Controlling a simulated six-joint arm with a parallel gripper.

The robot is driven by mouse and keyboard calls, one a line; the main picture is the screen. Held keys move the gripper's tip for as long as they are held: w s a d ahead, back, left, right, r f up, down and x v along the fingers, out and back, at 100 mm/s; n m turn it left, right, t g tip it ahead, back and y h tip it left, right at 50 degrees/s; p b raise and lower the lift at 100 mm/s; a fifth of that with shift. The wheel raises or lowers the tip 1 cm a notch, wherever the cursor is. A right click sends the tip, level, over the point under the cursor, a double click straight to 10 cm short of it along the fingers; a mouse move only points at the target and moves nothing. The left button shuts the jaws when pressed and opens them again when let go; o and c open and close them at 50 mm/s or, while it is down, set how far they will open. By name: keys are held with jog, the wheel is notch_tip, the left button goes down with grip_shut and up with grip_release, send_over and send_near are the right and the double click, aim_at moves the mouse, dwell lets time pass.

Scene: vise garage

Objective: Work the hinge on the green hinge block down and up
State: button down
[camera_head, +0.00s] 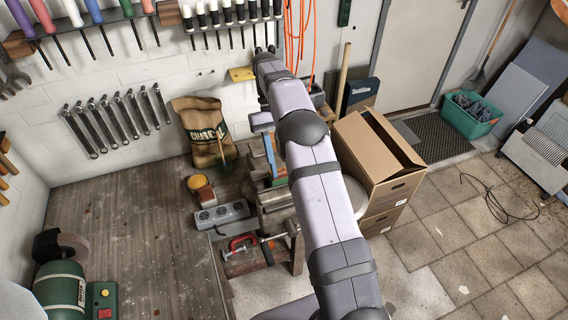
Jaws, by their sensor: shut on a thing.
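My arm runs up the middle of the picture from the bottom edge and bends at the top near the wall. A pale blue-grey part shows left of the arm, seemingly my wrist. My gripper's fingers cannot be made out; the arm hides that area. A small green piece (280,181), which may be part of the green hinge block, shows at the arm's left edge above the grey vise (272,199).
A wooden bench (130,235) fills the left, with a green grinder (62,288) at its front. Cardboard boxes (385,165) stand right of the arm.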

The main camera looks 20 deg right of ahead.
jog(key=shift+w, duration=0.1)
dwell(0.5)
jog(key=c, duration=1.1)
grip_release()
jog(key=shift+s, duration=0.25)
